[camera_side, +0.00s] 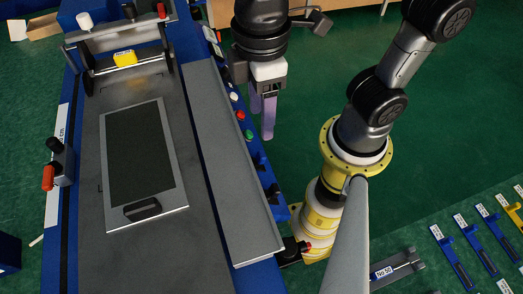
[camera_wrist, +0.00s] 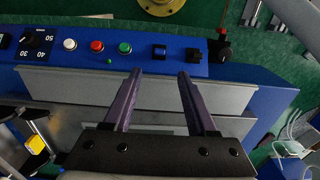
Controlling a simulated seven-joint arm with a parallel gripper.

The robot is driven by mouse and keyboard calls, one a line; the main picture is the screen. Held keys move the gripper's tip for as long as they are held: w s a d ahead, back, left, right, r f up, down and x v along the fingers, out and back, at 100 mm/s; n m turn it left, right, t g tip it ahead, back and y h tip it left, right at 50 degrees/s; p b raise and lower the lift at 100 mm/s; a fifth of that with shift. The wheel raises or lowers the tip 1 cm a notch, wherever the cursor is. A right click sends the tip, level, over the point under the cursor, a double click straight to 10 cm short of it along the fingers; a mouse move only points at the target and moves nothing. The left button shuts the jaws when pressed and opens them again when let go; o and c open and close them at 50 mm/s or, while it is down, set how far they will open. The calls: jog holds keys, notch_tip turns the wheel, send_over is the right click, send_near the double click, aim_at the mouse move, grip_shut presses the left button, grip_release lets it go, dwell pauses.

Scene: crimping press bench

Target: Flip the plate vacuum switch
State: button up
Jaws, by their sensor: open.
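A row of controls sits on the blue front panel (camera_wrist: 262,72) of the press bench. I cannot read which one is the plate vacuum switch. My gripper (camera_wrist: 159,73) is open and empty, its purple fingers pointing toward the panel. In the side view my gripper (camera_side: 262,122) hangs beside the bench edge near the buttons, with no visible contact.
The dark plate (camera_side: 142,150) with a handle lies on the bench. A long grey rail (camera_side: 225,165) runs between plate and panel. A red-and-black knob (camera_wrist: 223,33) projects at the panel's end.

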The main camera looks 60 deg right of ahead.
aim_at(261, 154)
notch_tip(261, 154, down, 12)
jog(key=shift+f, duration=0.1)
dwell(0.5)
grip_shut()
